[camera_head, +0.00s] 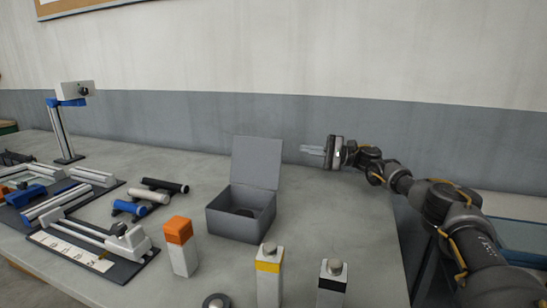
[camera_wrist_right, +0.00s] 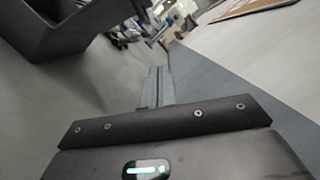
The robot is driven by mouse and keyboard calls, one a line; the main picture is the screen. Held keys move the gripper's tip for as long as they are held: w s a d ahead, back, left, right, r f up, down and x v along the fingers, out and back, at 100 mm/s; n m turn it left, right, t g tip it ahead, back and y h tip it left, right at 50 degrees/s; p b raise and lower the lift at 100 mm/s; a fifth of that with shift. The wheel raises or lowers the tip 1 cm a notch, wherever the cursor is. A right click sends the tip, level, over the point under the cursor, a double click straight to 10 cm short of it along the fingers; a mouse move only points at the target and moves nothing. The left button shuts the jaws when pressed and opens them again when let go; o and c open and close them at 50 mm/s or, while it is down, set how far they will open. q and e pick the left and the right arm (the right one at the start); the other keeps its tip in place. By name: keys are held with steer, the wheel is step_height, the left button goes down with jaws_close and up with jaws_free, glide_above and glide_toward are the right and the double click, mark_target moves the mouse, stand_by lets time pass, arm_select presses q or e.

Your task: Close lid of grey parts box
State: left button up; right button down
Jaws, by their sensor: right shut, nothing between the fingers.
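The grey parts box (camera_head: 240,222) stands on the table in the middle of the head view. Its lid (camera_head: 256,163) is open and stands up at the back, leaning slightly. A dark round thing (camera_head: 244,212) lies inside the box. My right gripper (camera_head: 304,151) is shut and empty, to the right of the raised lid and a little apart from it, with its fingers pointing left. The right wrist view shows the shut fingers (camera_wrist_right: 156,88) in the middle and part of the grey box (camera_wrist_right: 60,28) at the upper left. My left gripper is not in view.
In front of the box stand an orange-topped block (camera_head: 180,245), a yellow-banded block (camera_head: 269,275) and a black-banded block (camera_head: 331,284). Rollers (camera_head: 148,196) and rail fixtures (camera_head: 90,240) lie at the left. A wall runs behind the table. The table right of the box is clear.

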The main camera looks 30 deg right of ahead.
mark_target(273, 148)
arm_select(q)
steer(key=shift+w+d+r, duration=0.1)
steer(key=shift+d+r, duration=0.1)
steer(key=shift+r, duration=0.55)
arm_select(e)
steer(key=w+a, duration=0.1)
steer(key=a, duration=0.2)
steer(key=w+a+r, duration=0.1)
steer(key=a, duration=0.3)
steer(key=w+a, duration=0.1)
steer(key=a, duration=0.2)
steer(key=shift+w+a+r, duration=0.15)
steer(key=shift+w+a, duration=0.2)
steer(key=shift+a, duration=0.05)
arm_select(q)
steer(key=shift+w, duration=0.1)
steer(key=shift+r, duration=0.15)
